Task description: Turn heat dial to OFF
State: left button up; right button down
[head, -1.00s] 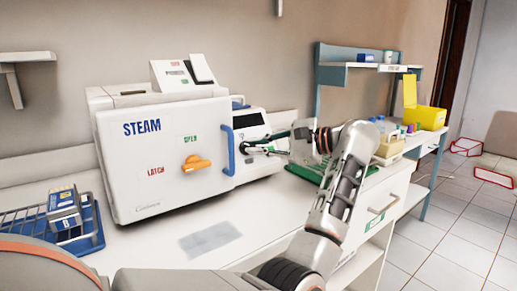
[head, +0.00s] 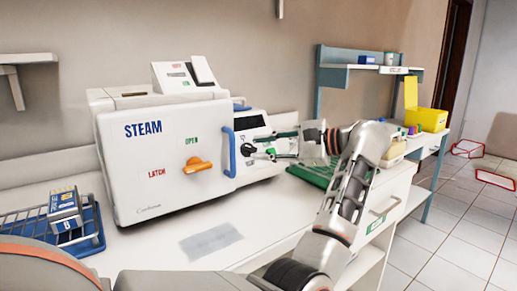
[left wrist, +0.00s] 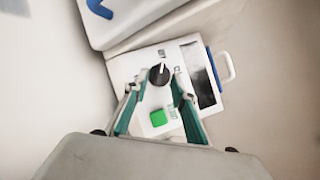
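The heat dial (left wrist: 159,75) is a round black knob with a white pointer mark on the white control panel (left wrist: 148,62). In the left wrist view the pointer aims toward the top of the picture; the dial's printed labels are too small to read. The dial also shows small and dark in the head view (head: 247,149), beside the steam sterilizer's door. My left gripper (head: 263,146) is open in front of the panel. In the left wrist view its green-sided fingers (left wrist: 157,87) stand apart on either side of the dial; contact cannot be told. My right gripper is not in view.
The sterilizer (head: 160,155) has an orange latch handle (head: 197,166) and a blue door handle (head: 228,150) left of my gripper. A green square button (left wrist: 158,118) is below the dial. A green tray (head: 318,174) lies right. The counter front is mostly clear.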

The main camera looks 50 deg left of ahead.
pick_arm(q)
jog(key=v, duration=1)
jog(key=shift+d+r, duration=0.1)
jog(key=shift+d, duration=0.05)
